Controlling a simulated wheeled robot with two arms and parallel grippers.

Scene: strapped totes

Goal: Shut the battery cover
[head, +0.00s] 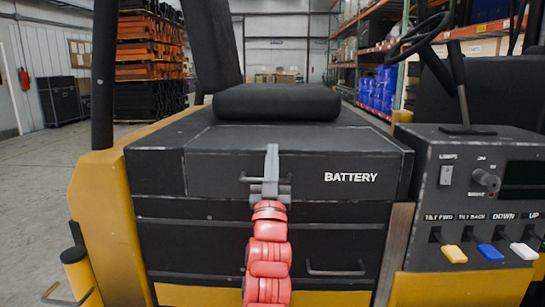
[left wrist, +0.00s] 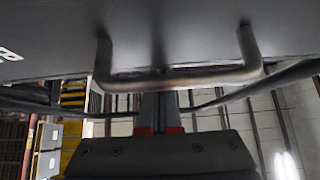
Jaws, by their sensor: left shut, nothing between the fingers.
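The battery cover (head: 230,172) is a dark box-like lid with a white BATTERY label, under the black seat (head: 277,102). It sits low over the dark front panels, and I cannot tell whether it is fully down. Its bar handle (head: 250,180) is partly hidden by my left gripper (head: 271,152), which is upright in front of the cover, shut and empty. In the left wrist view, the handle (left wrist: 180,79) crosses just beyond the shut fingers (left wrist: 160,100); I cannot tell whether they touch it. My right gripper is not in view.
A second bar handle (head: 335,271) is on the lower front panel. A control console (head: 470,180) with coloured levers stands at the right, below the steering wheel (head: 418,38). Yellow bodywork (head: 105,230) borders the left. Open floor (head: 35,190) lies farther left.

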